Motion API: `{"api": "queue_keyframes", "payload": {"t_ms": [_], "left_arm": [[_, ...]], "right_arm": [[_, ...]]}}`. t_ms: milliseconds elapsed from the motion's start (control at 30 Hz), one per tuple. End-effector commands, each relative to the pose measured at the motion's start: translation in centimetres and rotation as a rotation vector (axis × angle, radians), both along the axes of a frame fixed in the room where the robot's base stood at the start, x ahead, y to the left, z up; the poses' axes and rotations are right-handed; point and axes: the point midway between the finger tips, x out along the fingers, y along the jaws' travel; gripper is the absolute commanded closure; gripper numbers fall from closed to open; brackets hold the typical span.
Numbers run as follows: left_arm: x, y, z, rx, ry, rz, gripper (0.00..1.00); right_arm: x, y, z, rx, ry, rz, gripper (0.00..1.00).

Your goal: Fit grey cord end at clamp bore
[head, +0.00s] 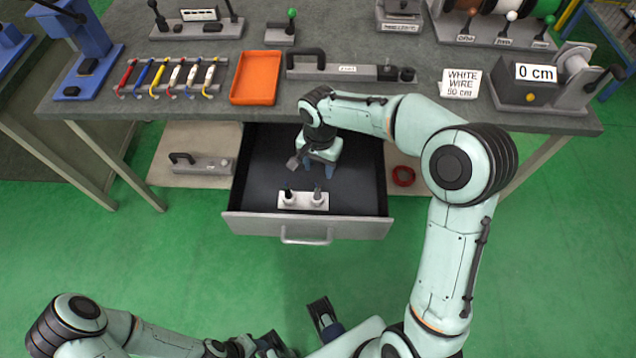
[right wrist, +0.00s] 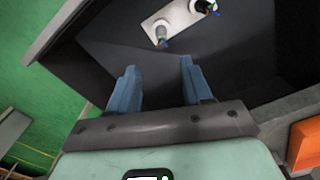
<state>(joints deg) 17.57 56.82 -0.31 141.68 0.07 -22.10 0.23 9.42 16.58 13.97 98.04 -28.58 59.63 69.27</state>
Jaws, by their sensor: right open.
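My right gripper (head: 319,170) is open and empty inside the open drawer, and its two blue fingers also show apart in the right wrist view (right wrist: 158,72). A white holder block (head: 303,202) lies on the drawer floor in front of it, apart from the fingers; it also shows in the right wrist view (right wrist: 180,28). Two small upright cord ends stand on the block, a left one (head: 289,196) and a right one (head: 317,196). I cannot tell which is the grey cord end. I cannot make out a clamp bore. My left arm is low in the head view, its finger opening unclear.
The drawer (head: 230,218) is pulled out below the workbench (head: 440,115). An orange tray (head: 256,101), a rack of coloured cords (head: 165,90) and a small green-knobbed fixture (head: 282,38) are on the bench. A red ring (head: 403,176) lies right of the drawer.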

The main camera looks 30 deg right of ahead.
Motion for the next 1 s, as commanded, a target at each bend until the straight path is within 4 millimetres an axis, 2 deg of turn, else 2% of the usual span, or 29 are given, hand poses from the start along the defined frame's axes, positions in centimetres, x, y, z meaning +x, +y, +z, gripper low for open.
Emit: {"api": "queue_keyframes", "payload": {"t_ms": [333, 567, 833, 1000], "left_arm": [[-0.2, 0.0, -0.6, 0.0, 0.004, 0.001, 0.57], [-0.3, 0.0, -0.7, 0.0, 0.004, 0.001, 0.57], [-0.2, 0.0, -0.7, 0.0, 0.004, 0.001, 0.57], [-0.3, 0.0, -0.7, 0.0, 0.004, 0.001, 0.57]], "right_arm": [[-0.1, 0.0, -6.4, 0.001, 0.006, 0.0, 0.51], [0.0, 0.1, -8.1, 0.002, 0.003, 0.0, 0.51], [0.3, 0.4, -11.9, 0.002, 0.004, 0.0, 0.51], [0.3, 0.4, -13.0, 0.001, 0.002, 0.001, 0.51]]}}
